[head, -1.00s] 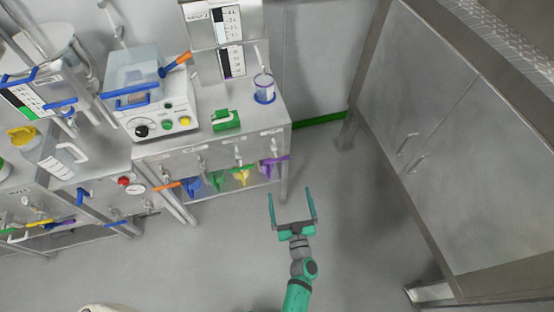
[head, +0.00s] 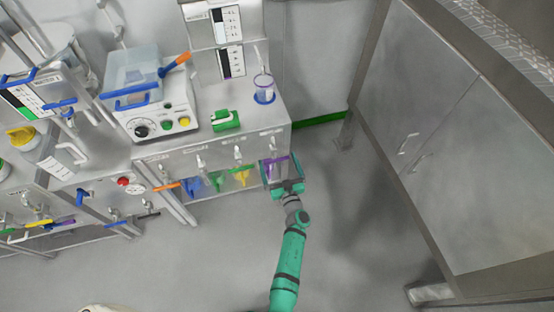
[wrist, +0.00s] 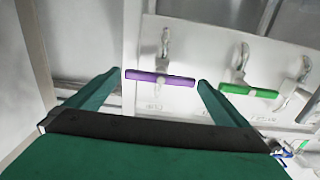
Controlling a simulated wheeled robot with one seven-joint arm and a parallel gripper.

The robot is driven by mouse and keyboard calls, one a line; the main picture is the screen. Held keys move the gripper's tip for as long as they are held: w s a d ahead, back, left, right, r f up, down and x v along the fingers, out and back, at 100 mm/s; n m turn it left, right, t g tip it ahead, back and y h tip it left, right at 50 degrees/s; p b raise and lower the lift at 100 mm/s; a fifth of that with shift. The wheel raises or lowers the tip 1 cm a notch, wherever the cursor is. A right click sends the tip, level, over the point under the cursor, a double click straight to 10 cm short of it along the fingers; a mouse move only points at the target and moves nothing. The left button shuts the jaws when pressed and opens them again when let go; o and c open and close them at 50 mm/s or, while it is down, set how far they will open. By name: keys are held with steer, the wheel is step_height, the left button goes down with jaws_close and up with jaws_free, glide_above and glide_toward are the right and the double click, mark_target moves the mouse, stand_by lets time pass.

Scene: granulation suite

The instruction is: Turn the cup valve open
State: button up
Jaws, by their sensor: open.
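A valve with a purple bar handle (head: 276,163) is at the right end of the row on the bench front. In the wrist view the purple handle (wrist: 150,78) lies crosswise in the gap between my fingertips, with a grey hooked pipe above it. My gripper (head: 281,162) is open around the handle's place, and no grip on it shows. The valve labels are too small to read.
The bench top (head: 215,95) holds a green box (head: 225,120). A large grey cabinet (head: 455,150) stands right. The floor between is clear.

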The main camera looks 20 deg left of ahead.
steer(key=shift+x, duration=0.95)
steer(key=c, duration=0.9)
steer(key=shift+c, duration=0.2)
